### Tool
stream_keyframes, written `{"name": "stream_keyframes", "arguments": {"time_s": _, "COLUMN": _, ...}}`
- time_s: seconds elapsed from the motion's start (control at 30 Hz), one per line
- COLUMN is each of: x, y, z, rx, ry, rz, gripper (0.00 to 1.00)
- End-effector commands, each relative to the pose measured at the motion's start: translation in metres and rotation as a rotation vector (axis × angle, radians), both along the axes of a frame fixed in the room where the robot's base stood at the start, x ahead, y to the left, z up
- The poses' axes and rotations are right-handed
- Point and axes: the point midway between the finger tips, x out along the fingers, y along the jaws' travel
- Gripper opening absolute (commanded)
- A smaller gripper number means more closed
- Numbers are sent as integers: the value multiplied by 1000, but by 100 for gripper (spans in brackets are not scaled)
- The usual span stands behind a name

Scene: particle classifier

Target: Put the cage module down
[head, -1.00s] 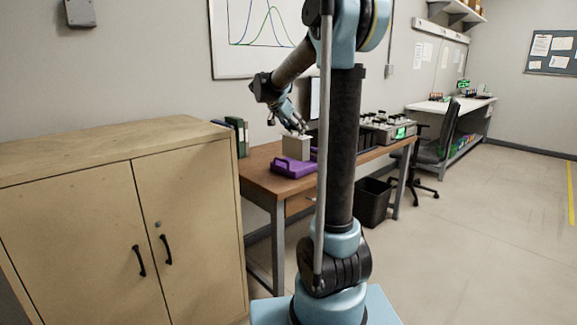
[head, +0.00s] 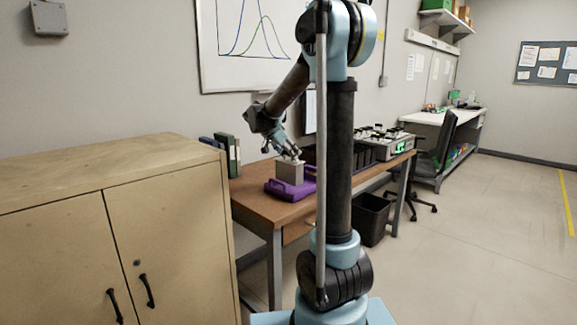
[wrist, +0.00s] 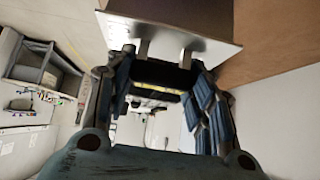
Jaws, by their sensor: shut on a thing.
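The cage module (head: 289,174) looks like a plain grey box. It is upright at the purple tray (head: 308,188) on the wooden desk. I cannot tell whether its underside touches the tray or hovers just above it. My gripper (head: 292,157) comes down from the upper left and is shut on the top of the module. In the wrist view, the fingers (wrist: 165,48) meet a pale grey face of the module (wrist: 195,34). The module's lower side and the grip's contact points are partly hidden.
The desk (head: 255,202) has binders (head: 227,150) at its left end and a bench instrument (head: 385,145) at its right. A wooden cabinet (head: 180,240) stands in front at left. A black bin (head: 372,218) and a chair (head: 440,150) are at right, with open floor beyond.

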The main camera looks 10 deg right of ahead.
Motion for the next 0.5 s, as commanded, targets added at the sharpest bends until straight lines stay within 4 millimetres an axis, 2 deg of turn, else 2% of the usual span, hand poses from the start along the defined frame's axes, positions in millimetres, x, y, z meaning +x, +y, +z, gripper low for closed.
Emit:
{"name": "stream_keyframes", "arguments": {"time_s": 0.3, "x": 0, "y": 2, "z": -36, "rx": 0, "ry": 0, "rz": 3, "gripper": 0}}
{"name": "stream_keyframes", "arguments": {"time_s": 0.5, "x": -1, "y": 2, "z": -43, "rx": -1, "ry": -1, "rz": 3, "gripper": 0}}
